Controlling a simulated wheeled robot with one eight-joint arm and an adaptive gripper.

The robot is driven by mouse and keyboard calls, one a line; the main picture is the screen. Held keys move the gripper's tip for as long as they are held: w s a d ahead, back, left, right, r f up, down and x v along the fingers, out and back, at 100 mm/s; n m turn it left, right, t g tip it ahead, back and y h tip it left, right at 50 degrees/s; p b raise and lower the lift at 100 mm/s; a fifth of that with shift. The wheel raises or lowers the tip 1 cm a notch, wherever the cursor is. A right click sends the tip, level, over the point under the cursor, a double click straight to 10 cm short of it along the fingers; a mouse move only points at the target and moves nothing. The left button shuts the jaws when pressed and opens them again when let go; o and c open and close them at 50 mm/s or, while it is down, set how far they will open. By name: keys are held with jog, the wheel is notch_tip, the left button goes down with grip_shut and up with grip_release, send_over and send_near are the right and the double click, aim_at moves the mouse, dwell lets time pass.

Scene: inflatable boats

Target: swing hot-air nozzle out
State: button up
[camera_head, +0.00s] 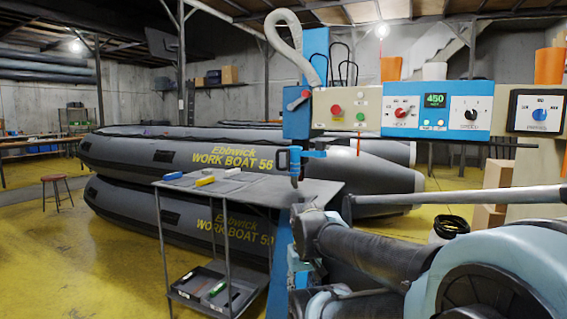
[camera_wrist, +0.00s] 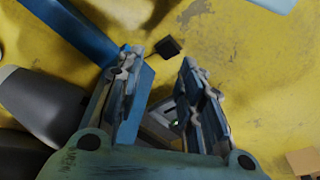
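The welding machine has a blue head (camera_head: 297,113) with a red lever. Below it hangs a small blue and grey assembly (camera_head: 300,155) with a dark downward tip, which looks like the hot-air nozzle; its exact swing position is hard to tell. In the wrist view my gripper (camera_wrist: 160,68) is open, its two fingers well apart with nothing held between them. It faces the yellow floor. The nozzle is not clearly identifiable in the wrist view. In the head view my arm fills the lower right, below and right of the nozzle, and my fingers cannot be made out clearly.
A control panel (camera_head: 400,110) with knobs and a 450 display is right of the head. A grey worktable (camera_head: 250,190) with small blocks stands left of the nozzle. Stacked grey boats (camera_head: 185,155) lie behind. A blue bar (camera_wrist: 75,28) is close by my left finger.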

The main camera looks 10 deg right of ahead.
jog(key=shift+a, duration=0.1)
jog(key=w+d+r+n+h, duration=0.5)
jog(key=w+r+n, duration=0.2)
jog(key=w+r, duration=0.3)
jog(key=n+t+h, duration=0.2)
jog(key=n+h, duration=0.7)
jog(key=n, duration=0.2)
send_near(278, 165)
jog(key=s+d+f, duration=0.4)
jog(key=s, duration=0.4)
jog(key=w+a+r+n+t+h, duration=0.1)
jog(key=w+a+r+n+h, duration=0.15)
jog(key=a, duration=0.25)
jog(key=w+a+r+n+t+h, duration=0.1)
jog(key=w+a, duration=0.2)
jog(key=a, duration=0.3)
jog(key=shift+y, duration=0.25)
jog(key=x, duration=1.7)
jog(key=shift+w+d+f, duration=0.1)
jog(key=shift+w, duration=0.1)
